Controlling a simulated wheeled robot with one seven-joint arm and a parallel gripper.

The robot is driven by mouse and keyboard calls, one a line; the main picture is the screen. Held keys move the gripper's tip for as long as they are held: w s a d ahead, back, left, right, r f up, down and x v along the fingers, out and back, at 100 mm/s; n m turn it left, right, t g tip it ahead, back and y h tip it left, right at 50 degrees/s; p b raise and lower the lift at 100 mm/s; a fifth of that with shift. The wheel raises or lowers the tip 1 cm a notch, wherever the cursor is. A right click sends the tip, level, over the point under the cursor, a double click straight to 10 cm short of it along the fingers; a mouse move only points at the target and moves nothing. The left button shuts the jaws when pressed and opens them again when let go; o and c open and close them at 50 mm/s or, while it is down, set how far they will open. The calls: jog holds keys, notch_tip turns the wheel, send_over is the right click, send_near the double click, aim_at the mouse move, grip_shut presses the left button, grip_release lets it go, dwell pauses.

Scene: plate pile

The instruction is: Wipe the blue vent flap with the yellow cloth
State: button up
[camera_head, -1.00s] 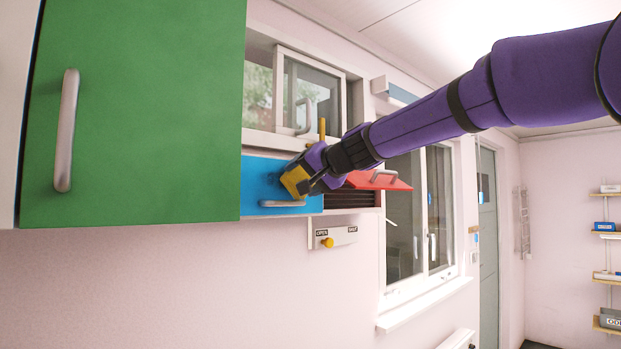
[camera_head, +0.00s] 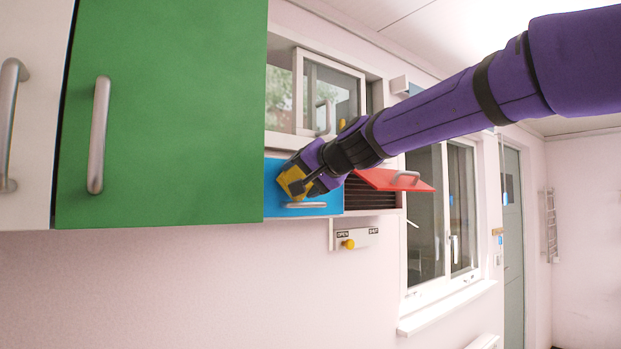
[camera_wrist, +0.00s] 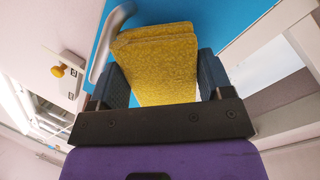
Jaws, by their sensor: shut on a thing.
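The blue vent flap (camera_head: 275,205) hangs on the wall to the right of the green cabinet door, with a metal handle (camera_head: 306,205) along its lower part. It also fills the upper part of the wrist view (camera_wrist: 225,22). My gripper (camera_head: 297,184) is in front of the flap, above its handle. It is shut on the folded yellow cloth (camera_wrist: 158,62), which sticks out between the two fingers. In the head view the cloth (camera_head: 290,180) lies over the flap's surface; it seems to touch it, but I cannot tell for certain.
A red flap (camera_head: 385,180) stands tilted out over a dark louvre, just right of the blue flap. The green cabinet door (camera_head: 180,110) is close on the left. A plate with a yellow knob (camera_head: 348,244) is below. A sliding window (camera_head: 330,93) is above.

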aim_at(286, 177)
jog(key=shift+s+a+f, duration=0.2)
jog(key=shift+s+a, duration=0.1)
jog(key=shift+a, duration=0.3)
jog(key=shift+s+a+f, duration=0.2)
jog(key=shift+s+a, duration=0.05)
jog(key=shift+a, duration=0.3)
jog(key=shift+s+a+r, duration=0.25)
jog(key=shift+s+a, duration=0.3)
jog(key=shift+a, duration=0.05)
jog(key=shift+r, duration=0.1)
jog(key=shift+v, duration=3)
jog(key=shift+s, duration=0.1)
jog(key=v, duration=0.2)
jog(key=shift+s+d, duration=0.25)
jog(key=shift+s, duration=0.1)
